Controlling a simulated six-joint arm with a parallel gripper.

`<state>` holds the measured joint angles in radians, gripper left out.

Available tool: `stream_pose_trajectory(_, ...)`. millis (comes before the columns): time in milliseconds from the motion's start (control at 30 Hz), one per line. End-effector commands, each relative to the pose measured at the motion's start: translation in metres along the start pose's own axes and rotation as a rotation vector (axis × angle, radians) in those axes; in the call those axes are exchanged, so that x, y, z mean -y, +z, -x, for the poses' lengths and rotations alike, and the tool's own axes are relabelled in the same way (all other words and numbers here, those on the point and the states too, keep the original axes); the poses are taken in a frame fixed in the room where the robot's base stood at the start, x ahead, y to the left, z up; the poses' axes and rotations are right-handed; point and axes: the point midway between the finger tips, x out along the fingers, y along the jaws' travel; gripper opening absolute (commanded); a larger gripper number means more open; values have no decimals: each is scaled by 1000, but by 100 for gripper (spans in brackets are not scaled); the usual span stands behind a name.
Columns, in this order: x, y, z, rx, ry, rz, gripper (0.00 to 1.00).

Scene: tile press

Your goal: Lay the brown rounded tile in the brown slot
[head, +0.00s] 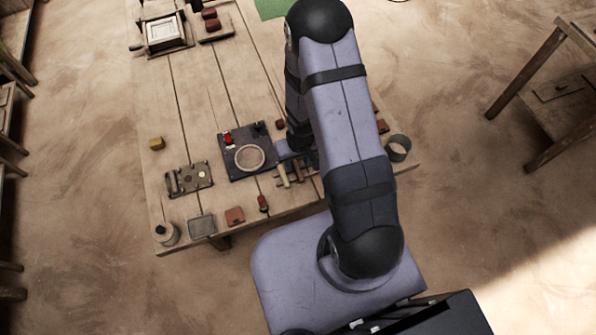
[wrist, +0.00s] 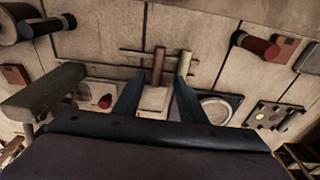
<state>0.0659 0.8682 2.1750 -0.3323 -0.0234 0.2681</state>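My gripper (wrist: 156,105) is open over the table, its two dark blue fingers apart. A pale patch shows between them, and I see nothing clearly held. In the head view my arm hides most of the gripper. A dark board (head: 232,171) with a round pale dish (head: 249,157) lies just left of it; the dish also shows in the wrist view (wrist: 216,107). A flat plate with several recesses (head: 188,179) lies further left; it shows at the right in the wrist view (wrist: 274,116). I cannot make out for certain the brown rounded tile or the brown slot.
A rack with a brown handle (wrist: 158,66) and a yellowish handle (wrist: 184,63) stands close beyond the fingers. A red cylinder (head: 263,203), reddish block (head: 234,216), grey tray (head: 201,225) and metal ring (head: 398,147) lie near the table edge.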

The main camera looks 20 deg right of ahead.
Motion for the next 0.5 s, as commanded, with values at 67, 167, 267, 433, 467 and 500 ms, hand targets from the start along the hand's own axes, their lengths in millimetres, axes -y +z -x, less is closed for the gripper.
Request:
stream_pose_trajectory(67, 0, 0, -1, 0, 0, 0, 38)
stream_pose_trajectory(167, -1, 1, -10, 1, 0, -1, 38)
stream_pose_trajectory(267, -3, 2, -23, 1, 0, 1, 38)
stream_pose_trajectory(433, -4, 2, -43, 0, -1, 1, 38)
stream_pose_trajectory(467, -4, 2, -46, 0, -1, 1, 38)
stream_pose_trajectory(500, -4, 2, -48, 0, 0, 0, 38)
